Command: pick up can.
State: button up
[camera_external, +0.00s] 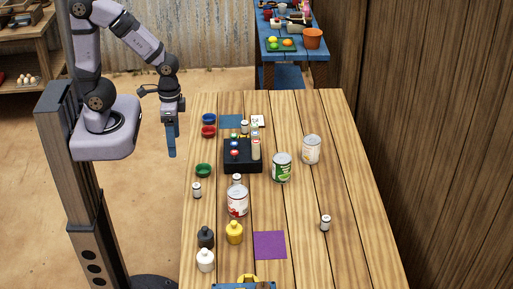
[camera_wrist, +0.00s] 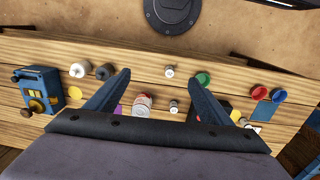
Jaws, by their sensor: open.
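My gripper (camera_external: 171,152) points down beside the table's left edge, above table height and apart from every can. In the wrist view its two blue fingers (camera_wrist: 160,88) are spread wide with nothing held. The green and cream cans are hidden there.
A black box with coloured knobs (camera_external: 242,155) sits behind the red and white can. Small bottles (camera_external: 206,238), coloured bowls (camera_external: 203,170), small white jars (camera_external: 325,222) and a purple square (camera_external: 270,245) lie around. The table's right front is mostly clear. A wooden wall (camera_external: 430,120) borders the right.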

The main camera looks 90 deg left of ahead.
notch_tip(320, 180, up, 3)
jog(key=a+p, duration=0.1)
jog(key=n+t+h+b, duration=0.3)
jog(key=n+h+b, duration=0.9)
jog(key=n+b, duration=0.9)
send_near(240, 205)
jog(key=shift+s+d+m+b, duration=0.2)
jog(key=shift+d+m+b, duration=0.3)
jog(key=shift+d, duration=0.1)
jog(key=shift+s+d+m+b, duration=0.2)
jog(key=shift+d+m+b, duration=0.15)
jog(key=shift+d+m, duration=0.2)
jog(key=shift+w+f+n, duration=0.2)
jog(key=shift+w+n, duration=0.15)
jog(key=shift+n, duration=0.1)
jog(key=shift+s+d+f+n, duration=0.2)
jog(key=shift+f+n, duration=0.25)
jog(key=shift+n, duration=0.15)
jog(key=shift+w+h, duration=0.15)
jog(key=shift+h, duration=0.15)
jog(key=shift+x, duration=0.8)
jog(key=shift+w+p+x, duration=0.25)
jog(key=shift+p+x, duration=0.15)
jog(key=shift+x, duration=1.05)
jog(key=shift+w+p+x, duration=0.25)
jog(key=shift+p+x, duration=0.1)
jog(key=shift+x, duration=1.05)
